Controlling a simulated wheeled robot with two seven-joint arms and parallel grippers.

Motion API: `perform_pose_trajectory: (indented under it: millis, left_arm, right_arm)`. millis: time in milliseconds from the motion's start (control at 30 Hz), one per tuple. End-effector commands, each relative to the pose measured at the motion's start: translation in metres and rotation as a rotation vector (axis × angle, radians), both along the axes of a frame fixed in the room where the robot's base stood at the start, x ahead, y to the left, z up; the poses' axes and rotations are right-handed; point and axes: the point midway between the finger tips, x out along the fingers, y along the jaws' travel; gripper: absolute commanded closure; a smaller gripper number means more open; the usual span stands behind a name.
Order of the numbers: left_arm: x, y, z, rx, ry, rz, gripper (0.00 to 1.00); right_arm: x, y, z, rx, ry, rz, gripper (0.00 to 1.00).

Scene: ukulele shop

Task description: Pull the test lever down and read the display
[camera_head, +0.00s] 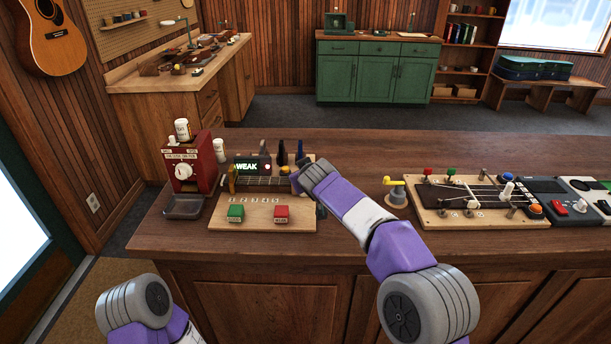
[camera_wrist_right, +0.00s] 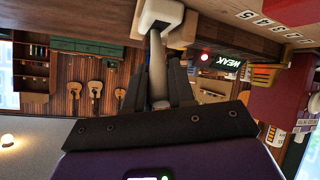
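The display (camera_head: 247,166) reads WEAK in pale letters on black; it also shows, turned over, in the right wrist view (camera_wrist_right: 228,61). A red light (camera_wrist_right: 204,57) glows beside it. The tester stands on a wooden board (camera_head: 262,217). In the right wrist view, a pale lever (camera_wrist_right: 157,65) with a block at its base runs between the dark fingers of my right gripper (camera_wrist_right: 157,92), which look closed against it. In the head view, my right gripper (camera_head: 297,180) is at the board's right edge and hides most of the lever. My left gripper is out of view.
A green button (camera_head: 236,212) and a red button (camera_head: 281,213) sit on the board's front. A red machine with a dial (camera_head: 183,171) and a metal tray (camera_head: 183,206) stand at left. A stringed board (camera_head: 470,200) lies at right. The counter front is clear.

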Motion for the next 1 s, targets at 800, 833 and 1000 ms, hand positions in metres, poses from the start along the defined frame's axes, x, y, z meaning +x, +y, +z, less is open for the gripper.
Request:
perform_pose_trajectory:
  millis: [800,833,1000]
  left_arm:
    - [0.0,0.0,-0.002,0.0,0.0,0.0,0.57]
    - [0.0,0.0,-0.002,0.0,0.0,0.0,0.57]
    - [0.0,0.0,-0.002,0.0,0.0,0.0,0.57]
  right_arm:
    - [-0.039,-0.005,0.026,0.002,-0.008,0.005,0.51]
    - [-0.043,-0.005,0.028,0.001,-0.006,0.006,0.51]
    - [-0.059,-0.008,0.038,0.002,-0.006,0.004,0.51]
